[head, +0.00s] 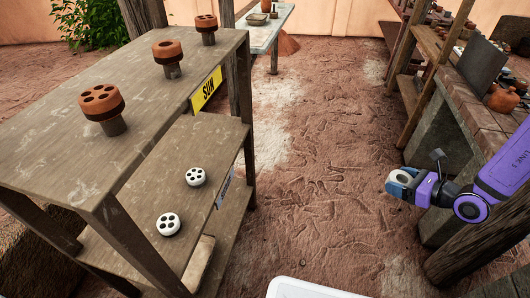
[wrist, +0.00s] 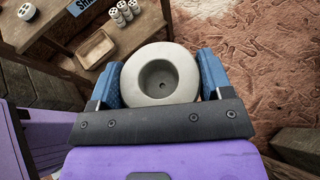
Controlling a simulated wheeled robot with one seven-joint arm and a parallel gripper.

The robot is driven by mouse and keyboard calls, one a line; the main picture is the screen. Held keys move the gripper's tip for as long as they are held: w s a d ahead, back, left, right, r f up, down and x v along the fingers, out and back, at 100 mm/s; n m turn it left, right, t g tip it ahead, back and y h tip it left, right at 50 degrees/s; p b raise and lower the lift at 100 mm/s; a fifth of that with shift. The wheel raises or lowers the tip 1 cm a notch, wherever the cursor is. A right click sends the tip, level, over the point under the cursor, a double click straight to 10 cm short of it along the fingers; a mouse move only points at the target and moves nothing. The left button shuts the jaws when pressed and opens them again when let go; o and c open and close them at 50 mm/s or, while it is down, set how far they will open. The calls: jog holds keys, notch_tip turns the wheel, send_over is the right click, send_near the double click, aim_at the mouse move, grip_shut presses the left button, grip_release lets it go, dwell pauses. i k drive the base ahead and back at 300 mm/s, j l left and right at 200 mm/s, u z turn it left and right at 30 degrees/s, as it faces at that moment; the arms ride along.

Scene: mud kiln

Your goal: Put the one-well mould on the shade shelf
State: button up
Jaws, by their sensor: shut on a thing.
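The one-well mould (wrist: 161,76) is a pale grey round block with a single hollow in its top. In the wrist view my gripper (wrist: 160,88) is shut on it, one blue finger on each side. In the head view my gripper (head: 402,180) is at the right, above the bare ground and well apart from the shelf unit. The shade shelf (head: 215,139) is the middle board at the left, with a pale label on its edge. Two white moulds with several holes stand on it, a nearer one (head: 168,224) and a farther one (head: 195,176).
The top board (head: 75,150) overhangs the shade shelf and bears a yellow SUN sign (head: 206,90) and three terracotta pieces on stands (head: 102,103). A wooden tray (wrist: 96,50) lies lower down. A brick-topped bench (head: 480,110) stands at right. The ground between is clear.

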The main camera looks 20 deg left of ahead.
aim_at(210, 145)
jog(key=i+u, duration=0.25)
jog(key=u, duration=0.15)
jog(key=i+l+u, duration=0.15)
jog(key=u, duration=0.3)
jog(key=i+l+u, duration=0.25)
jog(key=u, duration=0.15)
jog(key=i+l+u, duration=0.15)
jog(key=u, duration=0.3)
jog(key=i+l+u, duration=0.2)
jog(key=u, duration=0.15)
jog(key=i+l+u, duration=0.15)
jog(key=u, duration=0.2)
jog(key=l, duration=0.1)
